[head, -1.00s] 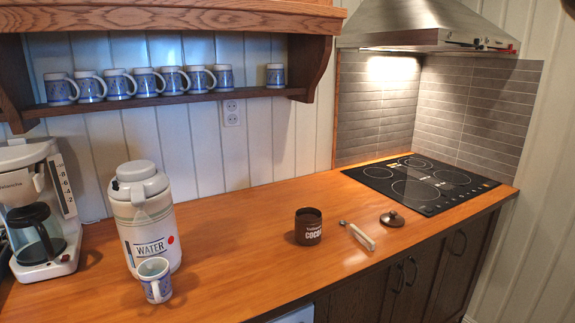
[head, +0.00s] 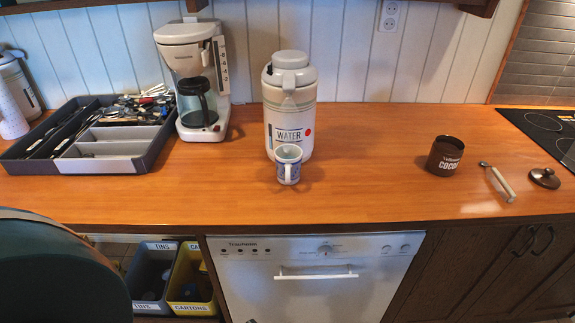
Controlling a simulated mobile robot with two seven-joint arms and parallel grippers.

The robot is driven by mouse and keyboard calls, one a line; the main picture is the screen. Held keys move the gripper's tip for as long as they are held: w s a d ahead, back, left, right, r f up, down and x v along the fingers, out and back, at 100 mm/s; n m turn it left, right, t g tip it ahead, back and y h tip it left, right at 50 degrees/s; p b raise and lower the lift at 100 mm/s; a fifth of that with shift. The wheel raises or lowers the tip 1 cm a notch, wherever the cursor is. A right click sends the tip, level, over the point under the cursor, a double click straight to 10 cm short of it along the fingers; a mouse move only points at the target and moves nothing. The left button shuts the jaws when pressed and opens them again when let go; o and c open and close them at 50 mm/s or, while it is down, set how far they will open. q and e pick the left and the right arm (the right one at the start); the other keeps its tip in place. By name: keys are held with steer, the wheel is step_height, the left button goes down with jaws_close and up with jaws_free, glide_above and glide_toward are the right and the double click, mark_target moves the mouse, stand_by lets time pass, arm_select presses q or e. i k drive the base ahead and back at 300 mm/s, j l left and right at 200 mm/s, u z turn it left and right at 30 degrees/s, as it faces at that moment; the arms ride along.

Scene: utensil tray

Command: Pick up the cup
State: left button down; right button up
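A small white cup with a blue pattern (head: 287,168) stands upright on the wooden counter (head: 345,185). It is directly in front of the white water flask (head: 290,98), which hides behind it in part; I cannot tell whether the two touch. The cup's handle points toward the front. Neither of my grippers shows in the head view.
A coffee maker (head: 193,75) and a grey utensil tray (head: 110,165) stand left. A brown cocoa jar (head: 445,155), a scoop (head: 500,184) and a dark lid (head: 545,177) lie right. A dishwasher (head: 310,275) is below. Counter beside the cup is clear.

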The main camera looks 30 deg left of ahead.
mark_target(289, 167)
steer(key=i+l, duration=0.7)
steer(key=i+l+u, duration=0.1)
steer(key=u, duration=0.3)
steer(key=i+l+u, duration=0.1)
steer(key=l+u, duration=0.45)
steer(key=u, duration=0.7)
steer(key=i+l, duration=0.05)
